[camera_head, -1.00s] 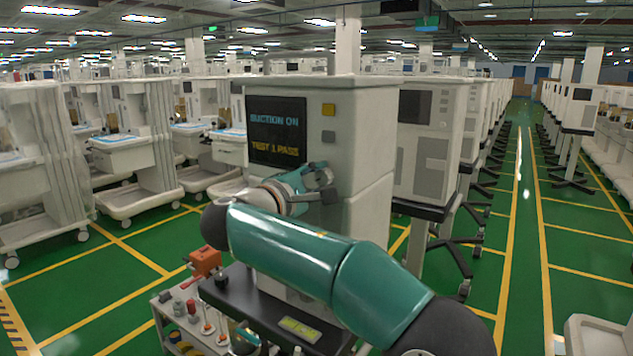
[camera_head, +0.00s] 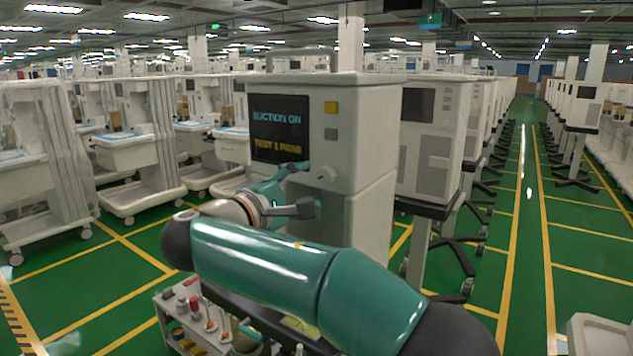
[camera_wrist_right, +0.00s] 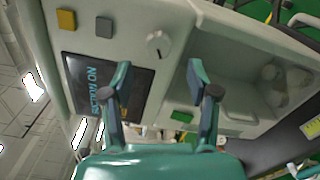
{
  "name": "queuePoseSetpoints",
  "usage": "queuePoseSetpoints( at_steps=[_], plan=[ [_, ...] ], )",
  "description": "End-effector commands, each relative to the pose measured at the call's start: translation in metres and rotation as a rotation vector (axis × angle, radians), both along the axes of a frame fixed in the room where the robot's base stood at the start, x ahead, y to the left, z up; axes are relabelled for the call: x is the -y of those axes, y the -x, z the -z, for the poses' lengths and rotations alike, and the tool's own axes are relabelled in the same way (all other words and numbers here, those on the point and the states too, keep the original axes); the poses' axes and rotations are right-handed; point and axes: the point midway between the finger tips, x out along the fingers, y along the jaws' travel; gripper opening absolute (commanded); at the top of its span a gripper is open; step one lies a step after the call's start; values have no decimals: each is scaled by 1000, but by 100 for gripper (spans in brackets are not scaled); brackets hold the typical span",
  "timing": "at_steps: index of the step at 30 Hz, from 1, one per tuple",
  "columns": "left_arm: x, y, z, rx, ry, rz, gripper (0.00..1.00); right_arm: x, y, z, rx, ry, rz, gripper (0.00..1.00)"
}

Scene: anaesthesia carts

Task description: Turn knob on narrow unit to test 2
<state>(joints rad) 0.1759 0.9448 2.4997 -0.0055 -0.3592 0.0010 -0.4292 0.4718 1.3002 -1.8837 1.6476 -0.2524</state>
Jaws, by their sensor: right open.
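The narrow unit (camera_head: 360,130) is a tall pale cabinet in the middle of the head view. Its dark screen (camera_head: 279,128) reads "SUCTION ON" in blue and a yellow "TEST" line too blurred to read fully. The knob (camera_head: 327,174) is a small pale round dial below the screen's right side; it also shows in the wrist view (camera_wrist_right: 158,43) with a dark pointer mark. My right gripper (camera_head: 305,187) is open just in front of the unit, its fingers apart and empty, with the knob beyond and between the fingertips (camera_wrist_right: 158,78).
A yellow square button (camera_head: 331,107) and a grey one (camera_head: 331,134) sit beside the screen. A small cart with bottles and tools (camera_head: 190,315) stands at the lower left. Another unit (camera_head: 432,135) stands close on the right. Green floor aisle (camera_head: 520,220) is clear.

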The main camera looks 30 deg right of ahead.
Motion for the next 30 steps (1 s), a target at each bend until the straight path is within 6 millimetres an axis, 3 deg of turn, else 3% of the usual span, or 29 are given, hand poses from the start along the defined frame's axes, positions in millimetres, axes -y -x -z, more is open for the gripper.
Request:
queuePoseSetpoints(
  at_steps=[3,10,30],
  plan=[
    [0,0,0,0,0,0,0,-24,9,1,-1,-1,-4,60],
    [0,0,0,0,0,0,0,-50,20,1,-2,0,-1,60],
    [0,0,0,0,0,0,0,-54,19,7,-16,-5,-7,60]
  ],
)
